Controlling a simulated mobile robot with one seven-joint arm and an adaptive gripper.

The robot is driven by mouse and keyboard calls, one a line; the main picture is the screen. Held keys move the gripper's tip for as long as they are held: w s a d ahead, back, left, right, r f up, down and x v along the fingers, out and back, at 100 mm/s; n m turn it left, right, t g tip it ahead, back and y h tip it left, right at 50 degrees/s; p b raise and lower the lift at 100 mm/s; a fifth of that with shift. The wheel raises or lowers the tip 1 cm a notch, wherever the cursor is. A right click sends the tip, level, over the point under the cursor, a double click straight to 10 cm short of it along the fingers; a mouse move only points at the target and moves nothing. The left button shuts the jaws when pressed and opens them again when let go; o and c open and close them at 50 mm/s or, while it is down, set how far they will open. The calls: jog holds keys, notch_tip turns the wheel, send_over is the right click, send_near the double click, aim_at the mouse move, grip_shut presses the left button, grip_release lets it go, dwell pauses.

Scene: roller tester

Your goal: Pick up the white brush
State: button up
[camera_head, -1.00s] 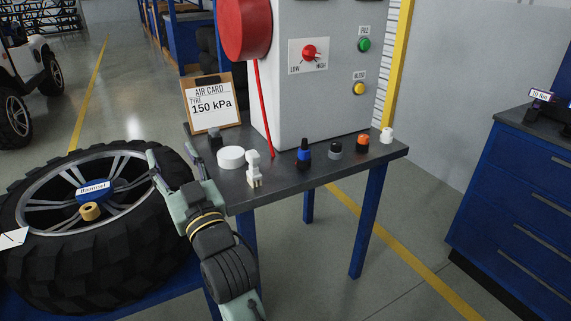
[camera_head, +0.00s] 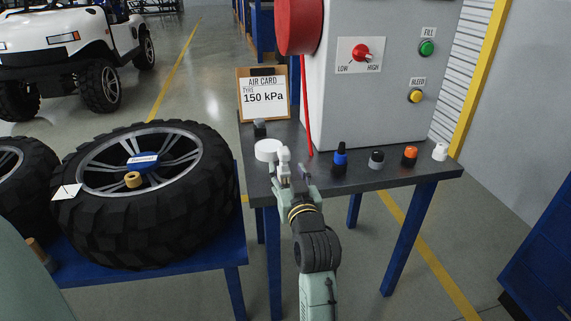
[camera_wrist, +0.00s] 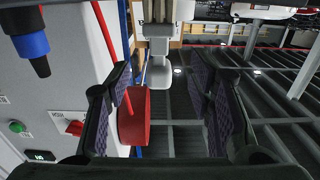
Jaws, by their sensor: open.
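A small white piece with a rounded top and narrow body, which looks like the white brush (camera_head: 284,156), stands near the front left edge of the dark table (camera_head: 400,174). Its lower part is hidden by my gripper (camera_head: 293,175) in the head view. My gripper is open and empty, close in front of it. In the wrist view the white brush (camera_wrist: 160,48) shows at the upper middle, in line with the gap between the two spread fingers of my gripper (camera_wrist: 160,80). I cannot see any finger touching it.
A blue-and-black piece (camera_head: 340,157), a grey cap (camera_head: 376,159), an orange cap (camera_head: 410,156) and a white cap (camera_head: 440,151) stand to the right. The air card (camera_head: 264,96) and grey machine (camera_head: 390,110) stand behind.

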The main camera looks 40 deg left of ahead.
aim_at(286, 162)
jog(key=x, duration=0.2)
jog(key=r+p+x, duration=0.1)
jog(key=x, duration=0.1)
jog(key=shift+w+a+r, duration=0.1)
jog(key=shift+w+a, duration=0.15)
jog(key=shift+w, duration=0.05)
jog(key=shift+w+a, duration=0.3)
jog(key=shift+a, duration=0.05)
grip_shut()
